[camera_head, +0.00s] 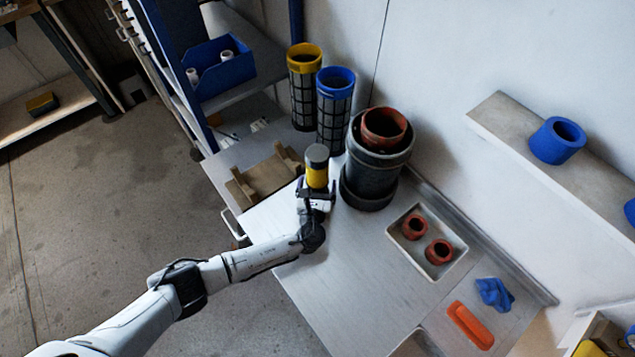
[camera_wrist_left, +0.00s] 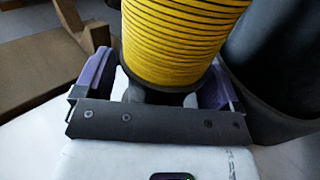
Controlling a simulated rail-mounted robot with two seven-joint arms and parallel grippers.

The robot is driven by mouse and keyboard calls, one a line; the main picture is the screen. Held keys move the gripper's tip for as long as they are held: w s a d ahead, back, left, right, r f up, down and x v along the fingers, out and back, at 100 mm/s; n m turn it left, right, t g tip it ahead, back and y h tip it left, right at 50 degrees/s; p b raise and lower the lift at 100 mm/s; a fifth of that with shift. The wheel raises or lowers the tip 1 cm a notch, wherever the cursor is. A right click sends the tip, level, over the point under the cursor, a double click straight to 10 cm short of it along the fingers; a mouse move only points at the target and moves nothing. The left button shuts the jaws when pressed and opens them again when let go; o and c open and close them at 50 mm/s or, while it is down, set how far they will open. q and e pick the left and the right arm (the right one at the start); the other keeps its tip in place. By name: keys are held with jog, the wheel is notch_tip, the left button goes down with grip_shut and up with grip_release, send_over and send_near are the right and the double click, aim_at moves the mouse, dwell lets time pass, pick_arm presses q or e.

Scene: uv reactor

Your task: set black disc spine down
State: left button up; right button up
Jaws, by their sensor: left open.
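No stack with black discs shows plainly; only the cap and foot of this one are dark. My right gripper is not in view.
A dark round housing with a red-brown ring (camera_head: 384,128) stands close right of the gripper. Mesh cylinders with yellow (camera_head: 304,90) and blue (camera_head: 335,105) collars stand behind. A wooden cradle (camera_head: 262,182) lies left. A white tray (camera_head: 410,255) holds two red-brown rings. Bench front is clear.

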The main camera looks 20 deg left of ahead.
pick_arm(q)
jog(key=shift+w, duration=0.2)
jog(key=shift+c, duration=0.4)
grip_shut()
dwell(0.4)
